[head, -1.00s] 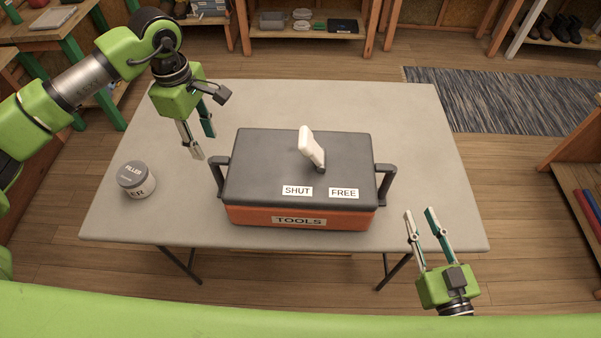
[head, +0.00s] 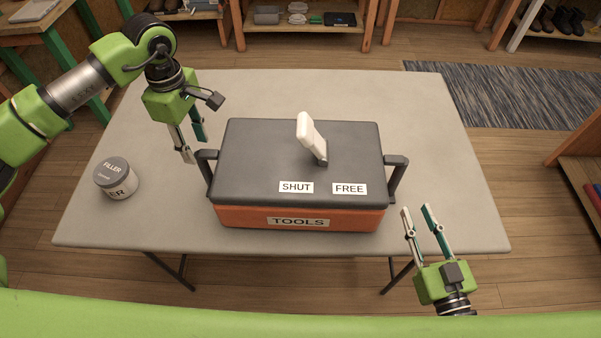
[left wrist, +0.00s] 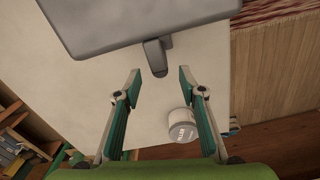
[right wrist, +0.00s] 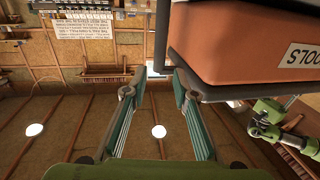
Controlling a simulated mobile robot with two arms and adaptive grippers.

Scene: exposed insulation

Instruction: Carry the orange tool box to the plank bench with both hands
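The orange tool box (head: 255,217) with a dark grey lid sits on a grey table. A white lever (head: 309,133) stands tilted on the lid, behind labels reading SHUT and FREE. Dark handles stick out at its left side (head: 207,170) and right side (head: 397,178). My left gripper (head: 193,150) is open beside the left handle; in the left wrist view that handle (left wrist: 156,55) lies just ahead, between the fingertips. My right gripper (head: 416,208) is open, in front of the right handle; the right wrist view shows the box (right wrist: 235,45) and handle (right wrist: 162,35) ahead.
The grey table (head: 400,100) has a filler tub (head: 116,178) on its left, near my left arm. A wooden-topped bench with green legs (head: 35,28) stands at upper left; I cannot tell if it is the plank bench. Shelves stand behind, and a striped rug (head: 500,95) lies right.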

